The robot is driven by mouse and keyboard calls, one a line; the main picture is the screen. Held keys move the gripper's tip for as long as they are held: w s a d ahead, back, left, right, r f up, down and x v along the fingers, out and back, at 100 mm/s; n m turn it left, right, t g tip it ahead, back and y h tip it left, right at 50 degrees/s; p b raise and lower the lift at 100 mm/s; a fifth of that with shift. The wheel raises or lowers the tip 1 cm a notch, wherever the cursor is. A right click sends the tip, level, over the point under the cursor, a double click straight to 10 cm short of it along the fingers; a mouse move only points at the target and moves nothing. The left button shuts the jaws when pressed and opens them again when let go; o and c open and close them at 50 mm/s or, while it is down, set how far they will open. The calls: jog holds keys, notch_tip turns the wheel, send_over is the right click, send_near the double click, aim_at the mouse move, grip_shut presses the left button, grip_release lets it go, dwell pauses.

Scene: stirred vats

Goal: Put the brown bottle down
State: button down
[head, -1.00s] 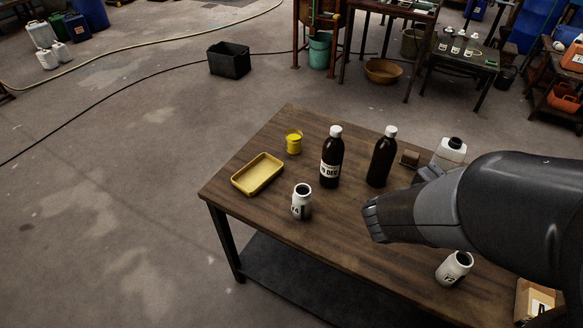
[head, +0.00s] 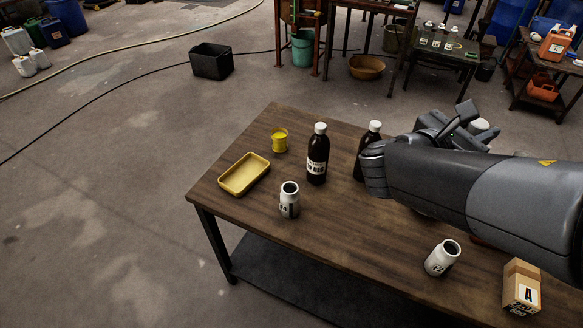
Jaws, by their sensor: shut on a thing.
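My gripper (head: 464,122) is at the right, above the table, partly hidden by my own arm. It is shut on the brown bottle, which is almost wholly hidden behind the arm. A round white cap (head: 480,125) shows just beyond the fingers and looks like its top. I cannot tell whether its base touches the table. Two other dark brown bottles with white caps stand upright on the wooden table (head: 335,225). One bottle (head: 317,160) has a white label; the other bottle (head: 367,142) is partly covered by my arm.
A yellow tray (head: 244,174), a yellow tin (head: 279,141) and a white jar (head: 289,200) stand at the left of the table. Another white jar (head: 442,258) and a carton marked A (head: 521,287) are at the front right. The table's front middle is clear.

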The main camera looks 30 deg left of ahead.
jog(key=w+a+r+n+t+y, duration=0.1)
jog(key=w+a+n+t+y, duration=0.2)
jog(key=a, duration=0.8)
jog(key=w+a+r+n+y, duration=0.15)
jog(key=w+a, duration=0.35)
jog(key=a, duration=0.6)
jog(key=a+f+n+y, duration=0.3)
jog(key=a+y, duration=0.3)
jog(key=a, duration=1.6)
notch_tip(320, 180, down, 11)
jog(key=s+a+f, duration=0.3)
jog(key=a+f, duration=0.7)
jog(key=a, duration=0.1)
jog(key=shift+s+a+f+t, duration=0.15)
jog(key=shift+s+f+t, duration=0.15)
jog(key=shift+s, duration=0.05)
jog(key=shift+f, duration=0.2)
jog(key=c, duration=1.1)
grip_release()
